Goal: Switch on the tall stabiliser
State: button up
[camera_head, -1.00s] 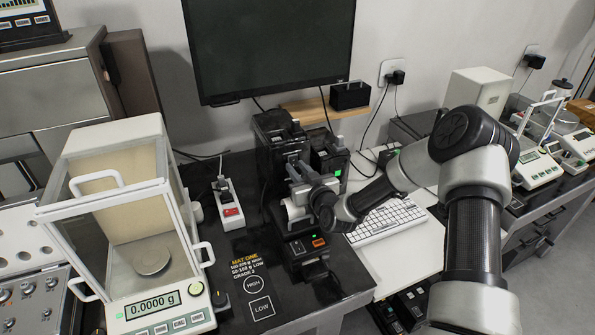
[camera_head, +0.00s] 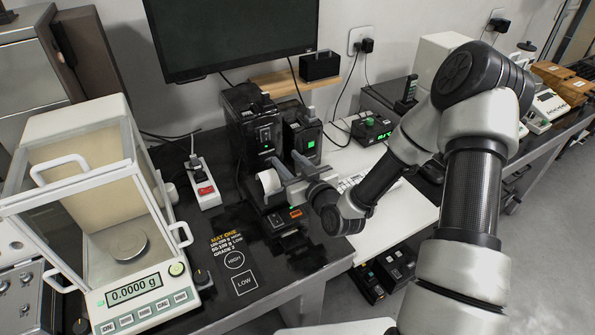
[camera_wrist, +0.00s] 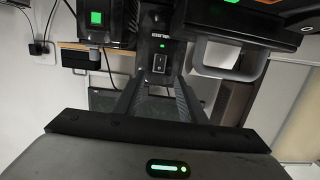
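The tall stabiliser (camera_head: 246,122) is a black upright box at the back of the dark table, left of a shorter black unit (camera_head: 312,145) with a green lit display. In the wrist view, which looks upside down, the tall stabiliser's front (camera_wrist: 160,22) shows a small green light and a rocker switch (camera_wrist: 159,63). I cannot tell the rocker's position. My gripper (camera_head: 285,167) is in front of these boxes, above the paper roll. In the wrist view my gripper (camera_wrist: 159,85) has its fingers apart and nothing held, with the switch just beyond the fingertips.
A white paper roll (camera_head: 269,181) sits in a black printer below my gripper. A power strip (camera_head: 203,183) and a glass-sided balance (camera_head: 107,190) stand to the left. A meter with green digits (camera_head: 372,129) stands to the right. A monitor (camera_head: 235,35) is above.

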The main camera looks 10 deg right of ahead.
jog(key=v, duration=0.5)
jog(key=shift+s+d, duration=0.1)
jog(key=shift+s, duration=0.1)
